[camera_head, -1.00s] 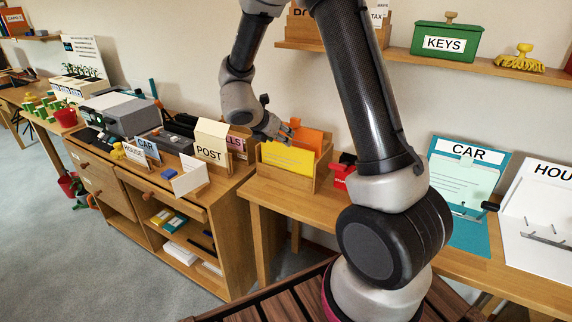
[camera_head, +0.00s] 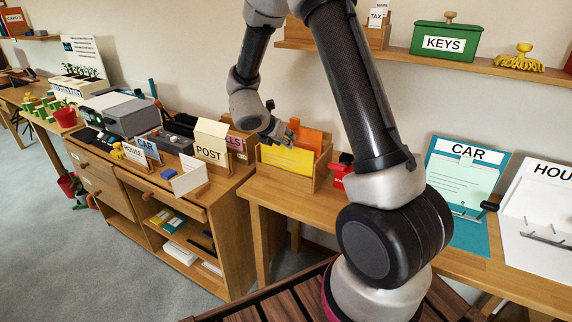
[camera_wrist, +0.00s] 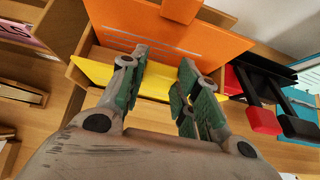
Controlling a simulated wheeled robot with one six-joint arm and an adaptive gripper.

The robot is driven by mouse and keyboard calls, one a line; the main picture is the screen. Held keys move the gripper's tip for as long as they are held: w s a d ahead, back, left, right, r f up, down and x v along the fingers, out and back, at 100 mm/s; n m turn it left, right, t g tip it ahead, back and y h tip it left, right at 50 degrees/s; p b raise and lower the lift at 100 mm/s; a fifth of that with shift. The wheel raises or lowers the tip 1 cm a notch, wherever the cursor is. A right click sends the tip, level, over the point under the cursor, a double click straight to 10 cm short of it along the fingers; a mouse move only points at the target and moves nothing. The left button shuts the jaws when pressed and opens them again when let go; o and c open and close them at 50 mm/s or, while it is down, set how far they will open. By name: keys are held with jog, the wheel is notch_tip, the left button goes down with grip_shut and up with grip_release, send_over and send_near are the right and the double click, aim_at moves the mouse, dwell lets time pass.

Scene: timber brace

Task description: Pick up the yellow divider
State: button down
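The yellow divider (camera_head: 286,159) stands upright at the front of a wooden box (camera_head: 322,171), with an orange divider (camera_head: 309,138) behind it. My gripper (camera_head: 283,136) is just above the yellow divider. In the wrist view, my gripper (camera_wrist: 160,80) has its two green-padded fingers apart, with a clear gap. The yellow divider (camera_wrist: 155,84) runs across beneath and between the fingertips. The orange divider (camera_wrist: 165,40) lies just beyond them. I cannot tell whether the fingers touch the yellow divider.
Right of the box are red and black items (camera_wrist: 265,95). A POST holder (camera_head: 211,150) stands to the left on the cabinet. A shelf (camera_head: 400,58) with a green KEYS box (camera_head: 446,41) hangs above. A teal CAR board (camera_head: 465,190) stands to the right.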

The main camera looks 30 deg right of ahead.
jog(key=shift+r, duration=0.15)
jog(key=shift+r, duration=1.45)
notch_tip(320, 180, up, 8)
dwell(0.7)
dwell(0.5)
